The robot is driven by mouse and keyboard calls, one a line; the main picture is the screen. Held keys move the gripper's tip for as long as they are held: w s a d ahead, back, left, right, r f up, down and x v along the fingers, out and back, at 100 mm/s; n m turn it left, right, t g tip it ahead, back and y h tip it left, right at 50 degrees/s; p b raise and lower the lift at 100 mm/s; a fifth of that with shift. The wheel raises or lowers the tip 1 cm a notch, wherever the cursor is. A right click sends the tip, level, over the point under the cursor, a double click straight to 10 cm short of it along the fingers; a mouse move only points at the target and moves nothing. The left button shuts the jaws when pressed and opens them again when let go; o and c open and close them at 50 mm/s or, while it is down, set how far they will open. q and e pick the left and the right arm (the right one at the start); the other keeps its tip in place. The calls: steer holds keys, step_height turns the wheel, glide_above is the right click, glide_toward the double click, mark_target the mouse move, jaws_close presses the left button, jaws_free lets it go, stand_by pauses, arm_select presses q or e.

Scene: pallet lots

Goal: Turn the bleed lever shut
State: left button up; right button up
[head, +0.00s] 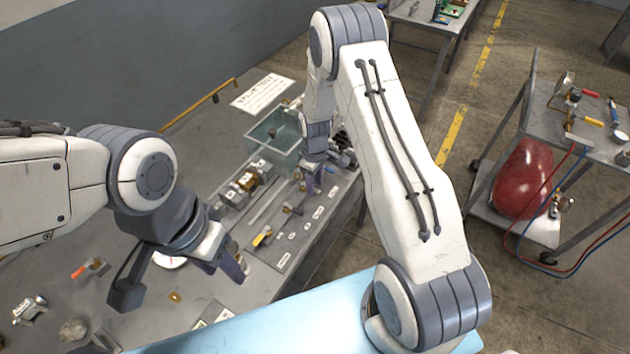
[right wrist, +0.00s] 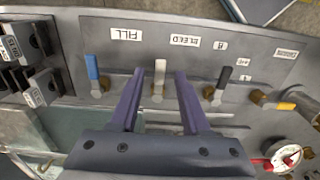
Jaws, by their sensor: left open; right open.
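The white lever (right wrist: 160,74) on a brass valve is most likely the bleed lever, since the BLEED label (right wrist: 185,41) is just beyond and right of it. It points toward the labels in the right wrist view. My right gripper (right wrist: 159,73) is open, with one finger on each side of this lever; I cannot tell whether either touches it. In the head view my right gripper (head: 313,178) is over the valve panel and hides the lever. My left gripper (head: 238,268) is open and empty above the front of the bench, away from the panel.
A blue lever (right wrist: 92,68) and a black lever (right wrist: 222,78) flank the white one. A yellow lever (right wrist: 284,106) and a gauge (right wrist: 290,156) are further right. A clear tank (head: 272,143) stands behind the panel. Loose fittings (head: 30,310) lie at the bench's left.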

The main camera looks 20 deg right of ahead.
steer(key=shift+f, duration=0.3)
jaws_close()
